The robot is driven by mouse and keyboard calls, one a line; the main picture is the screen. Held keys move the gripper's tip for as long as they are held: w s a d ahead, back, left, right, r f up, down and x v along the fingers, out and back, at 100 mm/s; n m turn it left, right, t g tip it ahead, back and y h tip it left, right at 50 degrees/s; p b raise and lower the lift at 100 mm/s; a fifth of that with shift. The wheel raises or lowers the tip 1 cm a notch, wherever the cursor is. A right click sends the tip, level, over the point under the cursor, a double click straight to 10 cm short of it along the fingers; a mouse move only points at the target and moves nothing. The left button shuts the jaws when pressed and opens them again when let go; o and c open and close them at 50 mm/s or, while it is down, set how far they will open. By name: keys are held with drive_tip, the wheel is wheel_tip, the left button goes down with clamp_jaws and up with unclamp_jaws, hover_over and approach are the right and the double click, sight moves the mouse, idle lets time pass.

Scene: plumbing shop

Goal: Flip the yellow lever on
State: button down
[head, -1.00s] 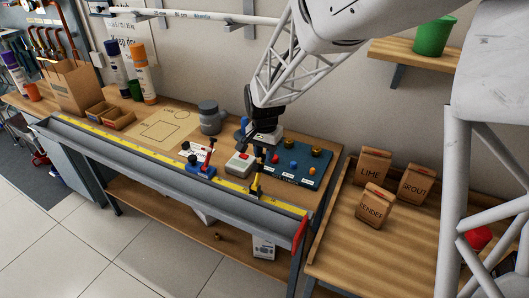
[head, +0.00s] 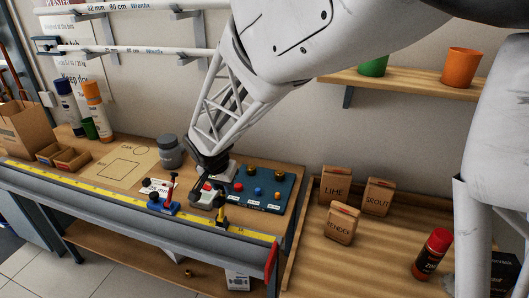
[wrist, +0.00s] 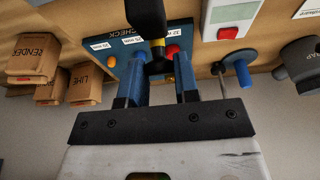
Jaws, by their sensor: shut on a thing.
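The yellow lever (head: 221,212) stands near the front edge of the bench, by the yellow tape strip. It has a black upper part and a yellow band. In the wrist view the lever (wrist: 158,44) shows its black part and yellow band just ahead of my fingers. My gripper (wrist: 157,70) has blue fingers, one on each side of the lever's black end, and is shut on it. In the head view my gripper (head: 211,172) is low over the bench, beside the lever; its fingertips are hard to make out there.
A red lever on a blue base (head: 165,203) stands left of the yellow one. A box with a red button (head: 206,199) is close beside my gripper. A dark blue panel with knobs (head: 262,190) lies to the right. A grey jar (head: 169,152) stands behind.

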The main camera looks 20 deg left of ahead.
drive_tip(key=c, duration=0.9)
unclamp_jaws()
drive_tip(key=shift+o, duration=0.2)
drive_tip(key=shift+v, duration=0.8)
wheel_tip(320, 180, up, 8)
drive_tip(key=shift+s+r, duration=0.2)
drive_tip(key=shift+d, duration=0.1)
